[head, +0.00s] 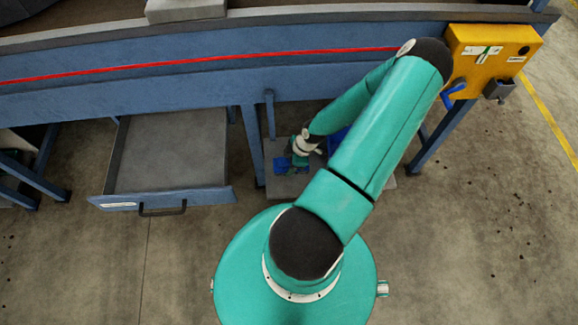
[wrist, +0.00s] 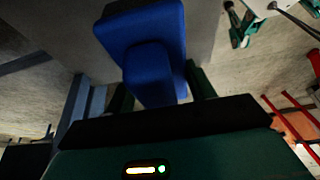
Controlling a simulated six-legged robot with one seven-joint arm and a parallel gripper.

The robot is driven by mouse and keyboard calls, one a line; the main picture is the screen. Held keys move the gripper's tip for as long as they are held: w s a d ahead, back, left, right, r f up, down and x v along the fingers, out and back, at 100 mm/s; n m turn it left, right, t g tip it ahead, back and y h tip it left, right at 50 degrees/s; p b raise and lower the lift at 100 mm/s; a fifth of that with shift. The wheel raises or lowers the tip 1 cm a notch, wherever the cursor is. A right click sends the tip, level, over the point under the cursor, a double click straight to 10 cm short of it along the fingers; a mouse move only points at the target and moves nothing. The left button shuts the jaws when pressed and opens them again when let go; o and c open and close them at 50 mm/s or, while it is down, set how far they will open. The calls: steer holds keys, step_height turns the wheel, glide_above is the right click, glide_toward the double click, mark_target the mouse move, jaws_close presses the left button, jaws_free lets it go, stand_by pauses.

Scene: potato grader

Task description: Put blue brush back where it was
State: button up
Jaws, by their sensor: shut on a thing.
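The blue brush (wrist: 145,45) fills the upper middle of the wrist view, between the two dark fingers of my gripper (wrist: 160,95). My gripper is shut on it. In the head view my gripper (head: 297,160) is low under the blue frame of the grader, over a grey slab near the floor. A small blue part of the brush (head: 283,167) shows beside the fingers there. My arm hides much of this spot, and I cannot tell whether the brush touches the slab.
The grey slab (head: 287,185) lies between the frame's legs. Another blue thing (head: 337,143) is partly hidden behind my arm. An open, empty-looking drawer (head: 170,150) juts out at the left. A yellow control box (head: 488,52) hangs at the right. The floor at the right is clear.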

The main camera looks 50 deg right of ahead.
steer(key=shift+w+d+f, duration=0.3)
steer(key=shift+d+f, duration=0.05)
steer(key=shift+f, duration=1.65)
steer(key=o, duration=1)
steer(key=shift+f, duration=0.1)
steer(key=shift+c, duration=0.2)
